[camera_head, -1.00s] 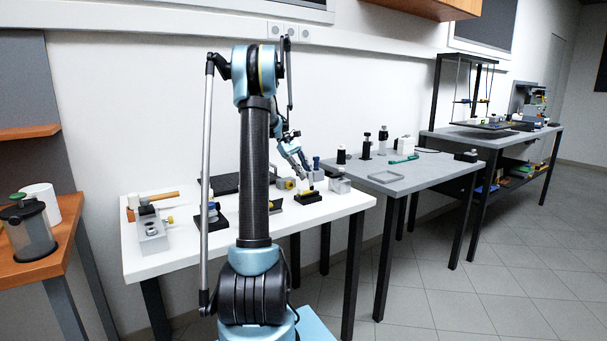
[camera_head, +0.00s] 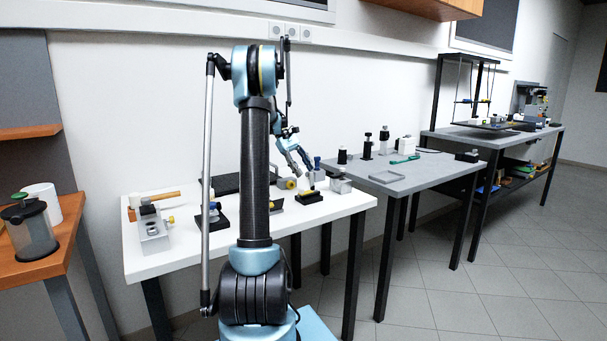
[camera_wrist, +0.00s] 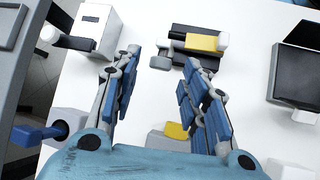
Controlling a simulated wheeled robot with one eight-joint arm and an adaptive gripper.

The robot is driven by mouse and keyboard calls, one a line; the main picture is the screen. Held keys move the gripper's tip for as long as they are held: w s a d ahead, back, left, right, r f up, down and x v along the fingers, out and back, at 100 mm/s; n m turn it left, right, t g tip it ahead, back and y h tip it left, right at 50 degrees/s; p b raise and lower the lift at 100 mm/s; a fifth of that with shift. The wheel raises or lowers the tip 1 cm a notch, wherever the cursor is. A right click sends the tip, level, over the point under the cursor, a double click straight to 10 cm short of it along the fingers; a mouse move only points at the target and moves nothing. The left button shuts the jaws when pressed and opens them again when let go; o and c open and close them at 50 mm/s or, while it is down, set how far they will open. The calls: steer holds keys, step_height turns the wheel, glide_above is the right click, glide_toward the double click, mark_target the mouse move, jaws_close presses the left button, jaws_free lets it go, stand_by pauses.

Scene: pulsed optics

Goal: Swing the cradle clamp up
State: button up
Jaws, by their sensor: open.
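A small fixture with a dark base and a yellow block (camera_head: 311,193) sits near the front right of the white table; I take it for the cradle clamp. In the wrist view the yellow block (camera_wrist: 203,43) lies across the dark base, with a grey rounded end (camera_wrist: 160,62) to its left. My gripper (camera_head: 306,171) is above the table, just above and behind this fixture.
A white-grey box device (camera_head: 340,184) stands right of the fixture. A grey block with a yellow part (camera_wrist: 176,132) lies below the right finger. A dark-topped piece (camera_wrist: 298,72) is at right. White tabletop (camera_wrist: 75,80) between is clear.

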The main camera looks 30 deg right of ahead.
steer(key=shift+v, duration=2.8)
steer(key=shift+w, duration=0.1)
